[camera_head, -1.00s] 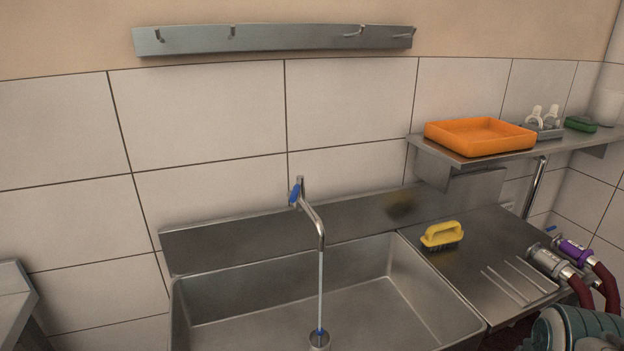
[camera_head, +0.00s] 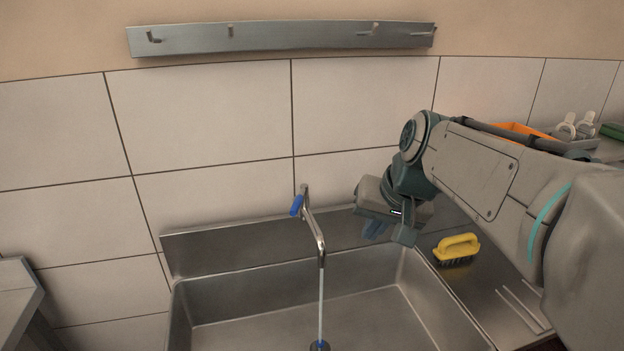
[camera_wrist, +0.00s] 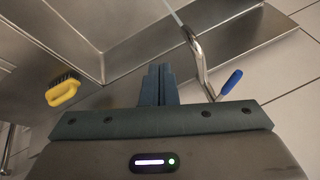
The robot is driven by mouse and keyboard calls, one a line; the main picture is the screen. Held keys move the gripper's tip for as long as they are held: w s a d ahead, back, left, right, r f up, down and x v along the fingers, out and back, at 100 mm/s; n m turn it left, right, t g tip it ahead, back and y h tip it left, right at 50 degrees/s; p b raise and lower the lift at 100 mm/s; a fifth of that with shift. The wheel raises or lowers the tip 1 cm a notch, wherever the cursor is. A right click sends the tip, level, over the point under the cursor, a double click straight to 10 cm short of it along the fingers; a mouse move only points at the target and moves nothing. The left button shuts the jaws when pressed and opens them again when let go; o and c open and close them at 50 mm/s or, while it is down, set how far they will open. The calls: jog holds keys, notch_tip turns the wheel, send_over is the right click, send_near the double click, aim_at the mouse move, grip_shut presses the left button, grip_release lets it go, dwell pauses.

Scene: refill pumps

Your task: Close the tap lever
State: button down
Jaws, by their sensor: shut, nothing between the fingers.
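The tap (camera_head: 314,230) stands at the back of the sink, with a curved metal spout. Its blue lever (camera_head: 297,206) hangs tilted at the left of the tap's top. A thin stream of water (camera_head: 320,296) runs from the spout down into the sink. My gripper (camera_head: 376,228) is to the right of the tap, above the back of the sink, apart from the lever. In the wrist view my gripper (camera_wrist: 157,72) has its fingers together with nothing between them. The blue lever (camera_wrist: 231,82) shows to their right there, beyond the spout (camera_wrist: 198,58).
The steel sink (camera_head: 240,285) lies below. A yellow brush (camera_head: 457,246) sits on the drainboard to the right. A shelf with an orange tray (camera_head: 520,130) is partly hidden behind my arm. A hook rail (camera_head: 285,38) is on the wall. The space left of the tap is clear.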

aim_at(299, 198)
jog(key=w+a+r+y+p, duration=0.1)
jog(key=w+a+r+y, duration=0.15)
jog(key=w+r, duration=0.45)
jog(key=shift+t+h, duration=0.25)
jog(key=shift+t, duration=0.15)
jog(key=w+a+f, duration=0.1)
jog(key=a+f, duration=0.1)
jog(key=w+a+f+p, duration=0.1)
jog(key=a+f, duration=0.1)
jog(key=f, duration=0.1)
jog(key=w+a+f+p, duration=0.1)
jog(key=a+f, duration=0.1)
jog(key=a, duration=0.1)
jog(key=shift+w+f, duration=0.35)
jog(key=shift+f, duration=0.05)
jog(key=shift+w+a+f+p, duration=0.1)
jog(key=shift+a+f+p, duration=0.15)
jog(key=shift+a, duration=0.35)
jog(key=shift+r, duration=0.1)
